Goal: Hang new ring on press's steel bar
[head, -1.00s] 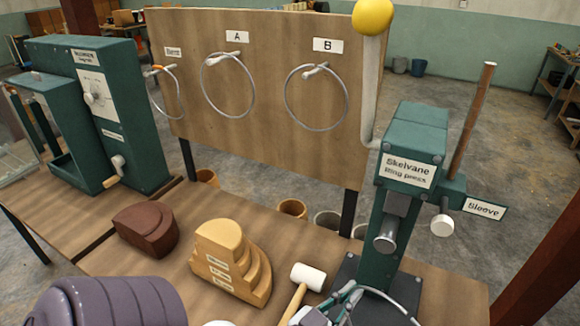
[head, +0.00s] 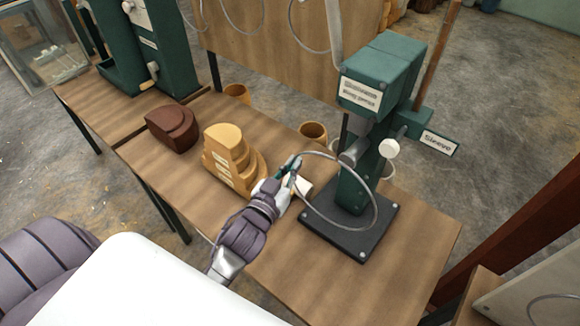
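The new ring is a thin grey wire hoop (head: 377,207). My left gripper (head: 290,167) is shut on its left side and holds it tilted in front of the green ring press (head: 352,192). The press's steel bar (head: 353,151) is a short cylinder pointing toward me, under the press head (head: 378,75). The ring's upper edge passes close to the bar's end; I cannot tell whether it is over the bar or in front of it. The lower part of the ring hangs above the black base plate (head: 350,235). My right gripper is not in view.
A stepped wooden block (head: 232,155) and a dark brown block (head: 172,130) stand left of the gripper. A white mallet head (head: 304,187) is partly hidden behind it. A Sleeve sign (head: 439,144) and white knob (head: 388,149) jut from the press's right. The bench's front right is clear.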

